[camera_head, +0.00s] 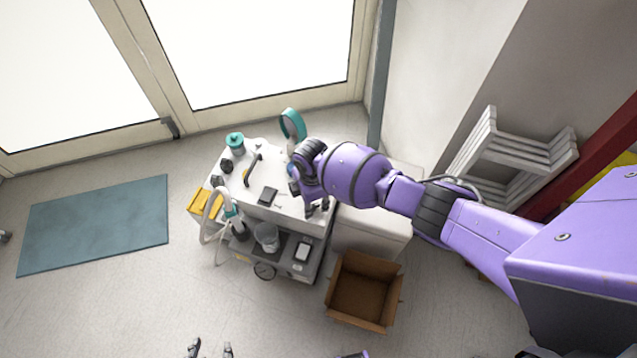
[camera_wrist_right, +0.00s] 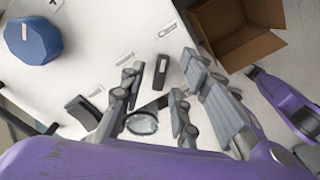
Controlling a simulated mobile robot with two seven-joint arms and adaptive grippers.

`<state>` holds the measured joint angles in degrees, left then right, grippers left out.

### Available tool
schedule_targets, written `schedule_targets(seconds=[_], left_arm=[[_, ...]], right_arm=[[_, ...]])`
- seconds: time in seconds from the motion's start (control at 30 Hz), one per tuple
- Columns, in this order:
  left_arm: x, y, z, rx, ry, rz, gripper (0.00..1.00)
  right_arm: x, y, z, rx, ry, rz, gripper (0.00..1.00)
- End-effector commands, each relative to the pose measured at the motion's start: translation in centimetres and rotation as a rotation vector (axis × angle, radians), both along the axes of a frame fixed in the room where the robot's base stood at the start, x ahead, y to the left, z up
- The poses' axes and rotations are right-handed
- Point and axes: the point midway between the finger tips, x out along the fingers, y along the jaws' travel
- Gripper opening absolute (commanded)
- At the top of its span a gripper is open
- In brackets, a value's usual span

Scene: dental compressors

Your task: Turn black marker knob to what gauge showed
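My right gripper (camera_head: 318,208) is over the right side of the white cart top (camera_head: 262,212). In the right wrist view the right gripper (camera_wrist_right: 155,100) has its fingers apart. Slim black pieces (camera_wrist_right: 162,70) lie near the fingers; I cannot tell which, if any, is the marker knob. A small round glassy disc (camera_wrist_right: 142,124) shows between the fingers, partly covered. A round dial (camera_head: 265,271) sits low on the cart front; its reading is too small to make out. Two dark fingertips of my left gripper (camera_head: 210,349) stand apart at the bottom edge.
A blue faceted knob (camera_wrist_right: 32,40) is at the wrist view's upper left. The cart bears a teal-topped canister (camera_head: 235,141), a black handle (camera_head: 252,170) and a black block (camera_head: 268,196). An open cardboard box (camera_head: 362,292) stands right of the cart. A mat (camera_head: 95,225) lies left.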

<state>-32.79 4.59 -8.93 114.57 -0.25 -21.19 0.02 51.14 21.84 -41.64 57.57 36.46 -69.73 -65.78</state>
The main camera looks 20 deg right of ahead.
Motion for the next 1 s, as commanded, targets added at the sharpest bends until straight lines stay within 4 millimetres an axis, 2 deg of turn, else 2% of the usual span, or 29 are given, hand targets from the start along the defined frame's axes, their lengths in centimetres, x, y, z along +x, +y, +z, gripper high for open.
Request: schedule_targets(seconds=[0.17,0.4,0.6,0.8,1.0], left_arm=[[0.3,-0.1,0.1,-0.001,-0.006,0.001,0.4],[0.4,-0.1,0.2,-0.001,-0.008,0.001,0.4],[0.4,-0.1,0.2,-0.002,-0.009,0.001,0.4],[0.5,-0.1,0.2,-0.002,-0.009,0.001,0.4],[0.5,-0.1,0.2,-0.002,-0.01,0.001,0.4]], right_arm=[[0.2,0.0,2.0,0.001,-0.004,0.001,0.3],[0.2,-0.1,7.1,0.001,-0.006,0.001,0.3],[0.1,0.0,10.5,0.001,-0.003,0.0,0.3],[0.1,0.0,11.8,0.0,-0.002,0.0,0.3],[0.1,0.0,11.9,0.0,-0.002,0.0,0.3]])
